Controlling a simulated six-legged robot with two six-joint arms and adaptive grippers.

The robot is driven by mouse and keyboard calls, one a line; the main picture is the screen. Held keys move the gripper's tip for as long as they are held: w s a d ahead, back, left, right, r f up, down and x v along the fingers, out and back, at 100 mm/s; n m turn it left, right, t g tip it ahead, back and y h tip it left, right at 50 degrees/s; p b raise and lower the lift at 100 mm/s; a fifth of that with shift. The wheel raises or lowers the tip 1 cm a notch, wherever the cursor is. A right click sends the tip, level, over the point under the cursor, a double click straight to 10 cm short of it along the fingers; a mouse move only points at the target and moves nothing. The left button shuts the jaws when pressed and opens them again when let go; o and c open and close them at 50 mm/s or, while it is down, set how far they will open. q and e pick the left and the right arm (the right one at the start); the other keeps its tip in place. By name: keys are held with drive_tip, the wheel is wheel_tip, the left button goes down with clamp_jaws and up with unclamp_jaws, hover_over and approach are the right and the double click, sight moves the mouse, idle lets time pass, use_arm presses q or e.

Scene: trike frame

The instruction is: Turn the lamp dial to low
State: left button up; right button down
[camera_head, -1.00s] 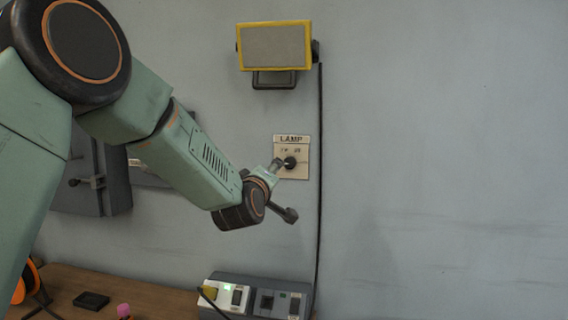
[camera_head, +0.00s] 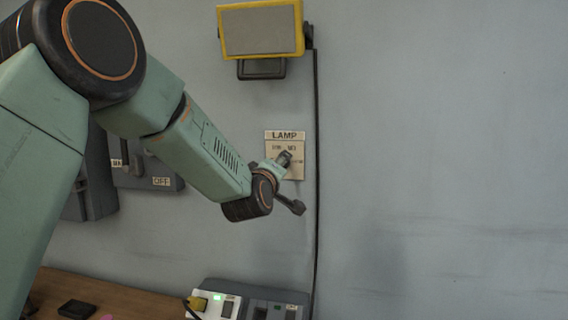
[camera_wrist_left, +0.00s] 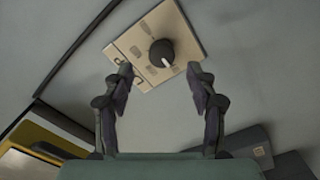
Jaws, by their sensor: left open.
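The lamp panel (camera_head: 298,173) is a beige plate on the wall marked LAMP, with small labels around its dial. In the left wrist view the black round dial (camera_wrist_left: 161,53) shows on the panel (camera_wrist_left: 190,30), its white pointer line towards the bottom of that picture. My left gripper (camera_head: 285,158) is in front of the panel and largely covers the dial in the head view. In the wrist view the gripper (camera_wrist_left: 160,75) is open and empty, its fingers on either side of the dial's line. My right gripper is not in view.
A yellow-framed lamp (camera_head: 260,30) hangs above the panel, and a black cable (camera_head: 316,200) runs down beside it. Grey boxes (camera_head: 150,175) are on the wall at left. A switch unit (camera_head: 250,300) stands on the wooden bench (camera_head: 130,290). The wall at right is clear.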

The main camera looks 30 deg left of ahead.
use_arm(q)
drive_tip(key=x, duration=0.3)
drive_tip(key=a+p+x, duration=0.1)
drive_tip(key=x, duration=0.1)
drive_tip(key=shift+w+a, duration=0.1)
drive_tip(key=shift+w, duration=0.15)
drive_tip(key=shift+d, duration=0.25)
drive_tip(key=shift+c, duration=0.8)
drive_tip(key=shift+w+d, duration=0.15)
drive_tip(key=shift+d, duration=0.05)
drive_tip(key=shift+c, duration=1.4)
drive_tip(key=shift+a, duration=0.3)
drive_tip(key=c, duration=0.5)
drive_tip(key=shift+d, duration=0.1)
drive_tip(key=shift+c, duration=1.1)
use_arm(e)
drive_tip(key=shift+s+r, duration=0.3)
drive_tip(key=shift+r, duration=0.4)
